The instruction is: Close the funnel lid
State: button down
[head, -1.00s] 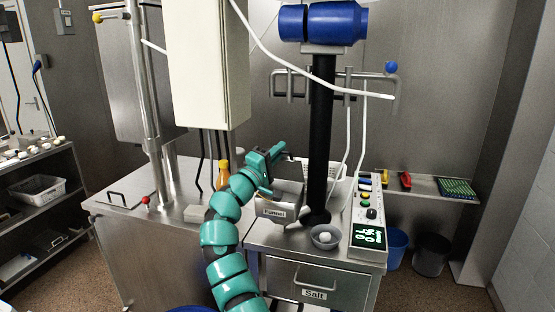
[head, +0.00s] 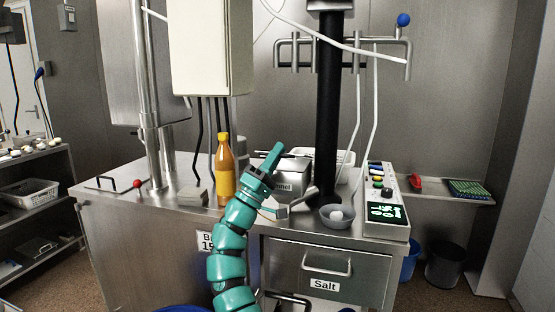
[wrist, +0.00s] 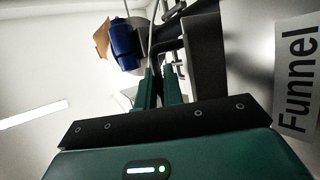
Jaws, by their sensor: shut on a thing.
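The funnel (head: 291,181) is a grey metal box on the steel counter, with its "Funnel" label partly hidden by my arm in the head view. The same label (wrist: 298,80) stands large at the right in the wrist view. A dark bar (head: 293,155), seemingly the lid's handle, runs along the funnel's top beside my fingers. My gripper (head: 273,160) is at the funnel's upper left, its teal fingers pointing up and right. It also shows in the wrist view (wrist: 160,88), with the fingers close together, shut on what seems to be this handle. The grip itself is mostly hidden, and the lid's exact angle is unclear.
An orange bottle (head: 225,172) stands close left of my arm. A black column (head: 326,110) rises right of the funnel. A bowl (head: 337,217) with a white ball and a control panel (head: 386,205) are at the right. A white cabinet (head: 211,48) hangs above.

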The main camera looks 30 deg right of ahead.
jog(key=shift+s+a+f+b, duration=0.15)
jog(key=shift+f+b, duration=0.35)
jog(key=shift+f, duration=1)
jog(key=shift+s+a+f+b, duration=0.15)
jog(key=shift+f+b, duration=0.35)
jog(key=shift+f, duration=1.05)
jog(key=c, duration=1.8)
grip_release()
